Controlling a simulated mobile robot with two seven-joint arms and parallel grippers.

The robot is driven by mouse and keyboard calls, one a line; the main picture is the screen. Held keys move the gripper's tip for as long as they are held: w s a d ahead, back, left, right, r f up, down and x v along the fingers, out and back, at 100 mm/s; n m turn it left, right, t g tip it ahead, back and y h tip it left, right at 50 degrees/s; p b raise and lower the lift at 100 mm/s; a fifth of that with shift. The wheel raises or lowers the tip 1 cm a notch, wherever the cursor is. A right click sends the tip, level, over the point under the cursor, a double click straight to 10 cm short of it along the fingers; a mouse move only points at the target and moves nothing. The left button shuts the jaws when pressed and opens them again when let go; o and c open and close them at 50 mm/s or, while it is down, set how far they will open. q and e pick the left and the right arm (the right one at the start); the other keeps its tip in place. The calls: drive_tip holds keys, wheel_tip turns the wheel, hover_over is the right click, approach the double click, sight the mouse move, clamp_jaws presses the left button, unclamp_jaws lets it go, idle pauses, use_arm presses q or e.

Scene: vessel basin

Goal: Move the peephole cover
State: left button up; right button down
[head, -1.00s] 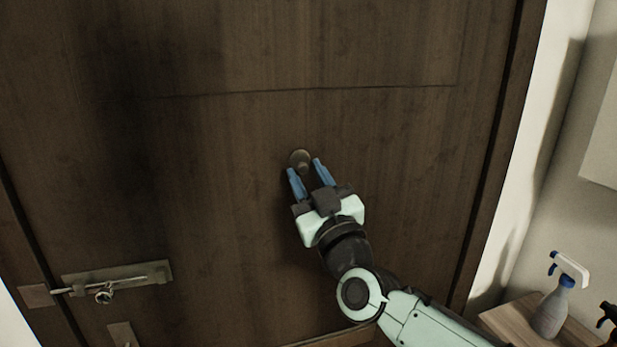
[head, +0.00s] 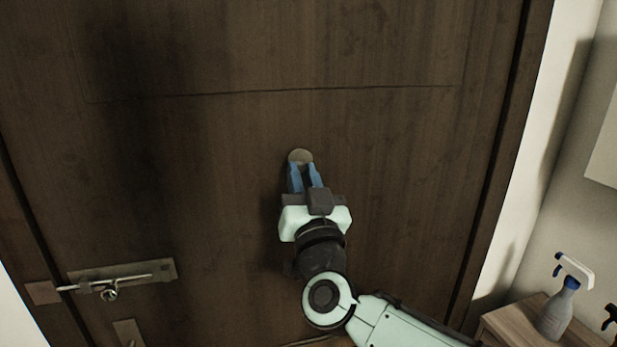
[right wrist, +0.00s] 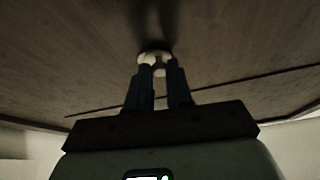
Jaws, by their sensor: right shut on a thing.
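The peephole cover (head: 300,157) is a small round, dull metal disc on the dark wooden door (head: 380,150), near the middle of the head view. My right gripper (head: 304,170) reaches up to it from below, its blue fingers closed in on the cover's lower part. In the right wrist view the cover (right wrist: 153,57) shows pale at the fingertips (right wrist: 160,70), which are shut on it. The fingers hide part of the cover, and the peephole itself cannot be made out. My left gripper is not in view.
A metal slide bolt (head: 125,273) with a ring is on the door's lower left. A spray bottle (head: 561,305) stands on a wooden cabinet (head: 510,325) at the lower right, beside another partly cut-off bottle. The door face around the cover is clear.

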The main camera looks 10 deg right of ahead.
drive_tip(key=m, duration=0.1)
drive_tip(key=m+h, duration=0.1)
drive_tip(key=a+m+h, duration=0.1)
drive_tip(key=m, duration=0.1)
drive_tip(key=shift+r, duration=0.35)
drive_tip(key=m, duration=0.1)
drive_tip(key=m+h, duration=0.1)
drive_tip(key=m+g+p, duration=0.1)
drive_tip(key=m, duration=0.1)
drive_tip(key=shift+a+r+h, duration=0.3)
drive_tip(key=shift+a+r, duration=0.05)
drive_tip(key=shift+a, duration=0.05)
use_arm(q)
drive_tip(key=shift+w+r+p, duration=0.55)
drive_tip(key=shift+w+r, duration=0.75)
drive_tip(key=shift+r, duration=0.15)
use_arm(e)
drive_tip(key=shift+a+r+m+g+h, duration=0.1)
drive_tip(key=shift+r+m+g+h, duration=0.2)
drive_tip(key=shift+m, duration=0.6)
drive_tip(key=shift+a+r+m+g+h, duration=0.15)
drive_tip(key=shift+m+g+h, duration=0.25)
drive_tip(key=shift+m, duration=0.5)
drive_tip(key=shift+a+r+m+g+h, duration=0.1)
drive_tip(key=shift+r+m+g+h, duration=0.25)
drive_tip(key=shift+m, duration=0.55)
drive_tip(key=c, duration=1)
unclamp_jaws()
drive_tip(key=shift+f, duration=0.1)
